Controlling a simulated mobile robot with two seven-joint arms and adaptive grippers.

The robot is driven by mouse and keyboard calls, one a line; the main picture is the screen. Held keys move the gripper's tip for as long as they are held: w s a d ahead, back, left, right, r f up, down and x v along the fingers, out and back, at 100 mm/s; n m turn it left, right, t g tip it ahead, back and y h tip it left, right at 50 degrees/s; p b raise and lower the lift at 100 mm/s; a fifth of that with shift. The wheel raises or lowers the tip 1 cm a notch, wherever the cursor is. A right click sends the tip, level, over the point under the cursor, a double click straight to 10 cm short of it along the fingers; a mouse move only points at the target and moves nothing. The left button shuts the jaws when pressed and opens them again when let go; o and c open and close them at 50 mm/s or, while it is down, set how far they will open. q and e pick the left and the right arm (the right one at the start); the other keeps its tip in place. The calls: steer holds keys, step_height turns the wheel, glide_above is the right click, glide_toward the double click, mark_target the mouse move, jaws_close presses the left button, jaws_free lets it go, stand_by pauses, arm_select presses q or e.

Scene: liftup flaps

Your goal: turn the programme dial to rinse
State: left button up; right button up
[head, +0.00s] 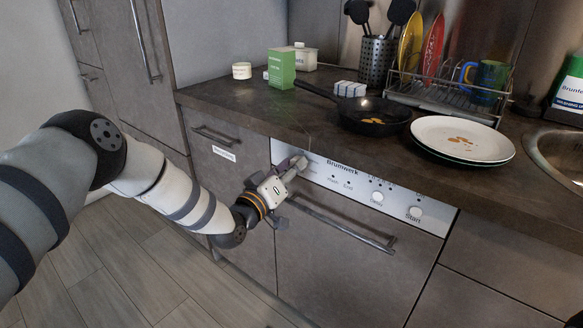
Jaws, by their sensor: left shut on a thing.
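The dishwasher's pale control panel (345,184) runs along the top of its dark front, with "Brunnwerk" lettering. My left gripper (297,165) reaches in from the left and is shut at the panel's left end, on the programme dial. The fingers hide most of the dial, and I cannot read which mark it points to. Further right on the panel are a round knob (377,198) and another round knob marked Start (414,212). My right gripper is not in view.
The dishwasher handle (340,226) lies below the panel. The counter (250,106) above holds a frying pan (372,117), stacked plates (462,139), a green box (281,68) and a dish rack (450,98). A sink (560,155) is at the right. The floor at the left is clear.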

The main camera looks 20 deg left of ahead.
arm_select(q)
steer(key=m, duration=0.4)
steer(key=shift+m, duration=0.4)
steer(key=shift+m+t+h+p, duration=0.3)
steer(key=shift+m+h, duration=0.1)
steer(key=shift+m, duration=1.5)
steer(key=shift+f, duration=0.1)
steer(key=o, duration=1.2)
steer(key=shift+c, duration=0.2)
steer(key=v, duration=1.2)
